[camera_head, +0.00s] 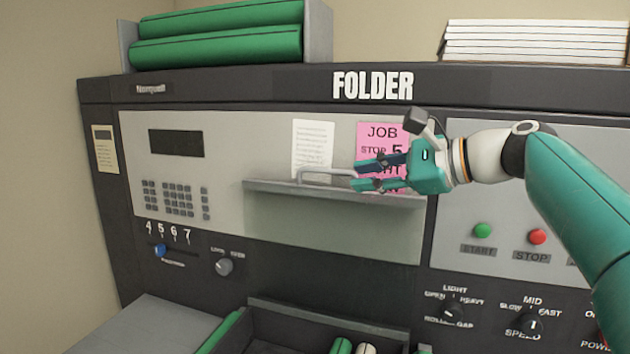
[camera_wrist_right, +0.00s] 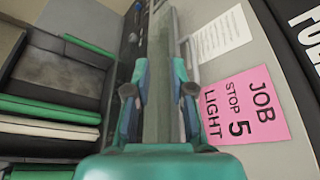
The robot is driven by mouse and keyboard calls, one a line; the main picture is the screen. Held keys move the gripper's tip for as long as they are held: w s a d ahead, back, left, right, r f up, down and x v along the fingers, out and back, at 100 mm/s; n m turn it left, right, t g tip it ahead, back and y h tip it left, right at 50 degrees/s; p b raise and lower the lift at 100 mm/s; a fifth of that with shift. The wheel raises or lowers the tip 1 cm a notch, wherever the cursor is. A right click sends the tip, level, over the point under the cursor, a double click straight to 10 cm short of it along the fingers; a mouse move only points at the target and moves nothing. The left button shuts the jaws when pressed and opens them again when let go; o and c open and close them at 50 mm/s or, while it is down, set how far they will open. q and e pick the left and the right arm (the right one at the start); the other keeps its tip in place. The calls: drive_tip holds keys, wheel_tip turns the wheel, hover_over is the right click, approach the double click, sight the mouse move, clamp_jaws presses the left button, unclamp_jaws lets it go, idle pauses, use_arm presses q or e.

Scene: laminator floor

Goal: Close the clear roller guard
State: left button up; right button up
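The clear roller guard (camera_head: 335,230) is a pale see-through panel on the front of the folder, with a grey bar along its top and a bent handle (camera_head: 318,171) on that bar. The bar looks tipped out from the machine face. My right gripper (camera_head: 355,177) is at the right end of the handle, just above the bar, with its fingers apart. In the right wrist view, the guard's long edge (camera_wrist_right: 158,60) runs between the two fingers (camera_wrist_right: 158,92). I cannot tell whether they touch it. My left gripper is out of view.
A pink job card (camera_head: 380,133) and a white sheet (camera_head: 313,148) are on the panel behind. Green START (camera_head: 483,230) and red STOP (camera_head: 537,237) buttons are to the right. Green rollers (camera_head: 218,33) and stacked sheets (camera_head: 535,40) rest on top. A dark tray is below.

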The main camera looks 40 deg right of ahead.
sight(324, 171)
drive_tip(key=shift+n+t+h, duration=0.4)
drive_tip(key=d, duration=0.2)
drive_tip(key=s+d+r+p, duration=0.1)
drive_tip(key=d, duration=0.1)
drive_tip(key=d+p, duration=0.1)
drive_tip(key=d, duration=0.1)
drive_tip(key=shift+s+d+r, duration=0.3)
drive_tip(key=shift+s+d, duration=0.05)
drive_tip(key=shift+w+d+f, duration=0.1)
drive_tip(key=shift+f, duration=0.05)
drive_tip(key=p+x, duration=0.3)
drive_tip(key=x, duration=1.3)
drive_tip(key=shift+w+p, duration=0.2)
drive_tip(key=shift+p, duration=0.2)
clamp_jaws()
drive_tip(key=shift+f, duration=0.1)
